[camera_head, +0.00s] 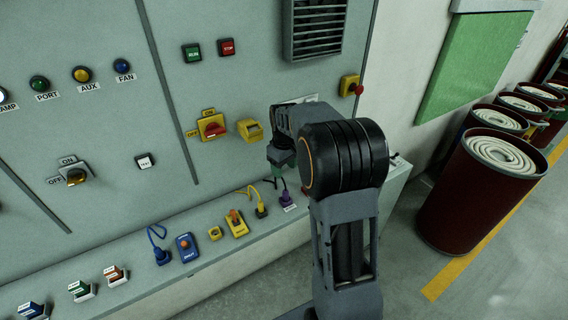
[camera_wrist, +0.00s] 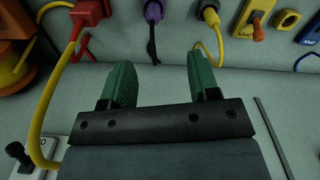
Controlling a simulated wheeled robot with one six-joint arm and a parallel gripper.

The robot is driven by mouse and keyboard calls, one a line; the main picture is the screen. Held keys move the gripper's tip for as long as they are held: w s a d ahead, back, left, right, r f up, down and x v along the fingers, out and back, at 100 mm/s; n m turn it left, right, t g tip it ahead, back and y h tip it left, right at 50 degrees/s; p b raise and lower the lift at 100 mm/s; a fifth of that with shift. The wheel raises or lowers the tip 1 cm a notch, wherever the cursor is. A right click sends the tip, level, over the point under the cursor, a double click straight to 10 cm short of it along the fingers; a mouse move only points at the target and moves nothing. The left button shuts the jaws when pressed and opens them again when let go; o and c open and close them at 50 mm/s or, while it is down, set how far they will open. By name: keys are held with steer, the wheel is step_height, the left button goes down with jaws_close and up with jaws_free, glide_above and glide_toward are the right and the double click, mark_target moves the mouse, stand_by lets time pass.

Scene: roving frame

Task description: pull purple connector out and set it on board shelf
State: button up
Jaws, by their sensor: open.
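The purple connector (camera_head: 285,197) is at the right part of the ledge below the board, partly hidden by my arm. In the wrist view the purple connector (camera_wrist: 152,12) shows at the top edge, with a dark cable hanging from it. It is in a socket as far as I can tell. My gripper (camera_wrist: 160,82) is open and empty. Its two green fingers point toward the connector, which lies beyond the fingertips and between their lines, not touching. In the head view my gripper (camera_head: 279,171) is just above the connector. The board shelf (camera_head: 142,272) is the grey ledge.
A yellow connector (camera_wrist: 208,14) and a red connector (camera_wrist: 88,10) flank the purple one, with yellow cables and red leads nearby. Yellow and blue switches and a blue plug (camera_head: 161,255) stand along the ledge. Dark red drums (camera_head: 470,205) stand on the floor at right.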

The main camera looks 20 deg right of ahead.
mark_target(285, 190)
steer(key=f, duration=0.5)
steer(key=w+f+p, duration=0.1)
steer(key=f, duration=0.4)
steer(key=d+f+p, duration=0.1)
steer(key=f, duration=0.4)
steer(key=shift+w, duration=0.15)
steer(key=c, duration=1)
steer(key=shift+r, duration=0.1)
steer(key=shift+d+r, duration=0.1)
steer(key=shift+r+p, duration=1.4)
steer(key=shift+r, duration=0.8)
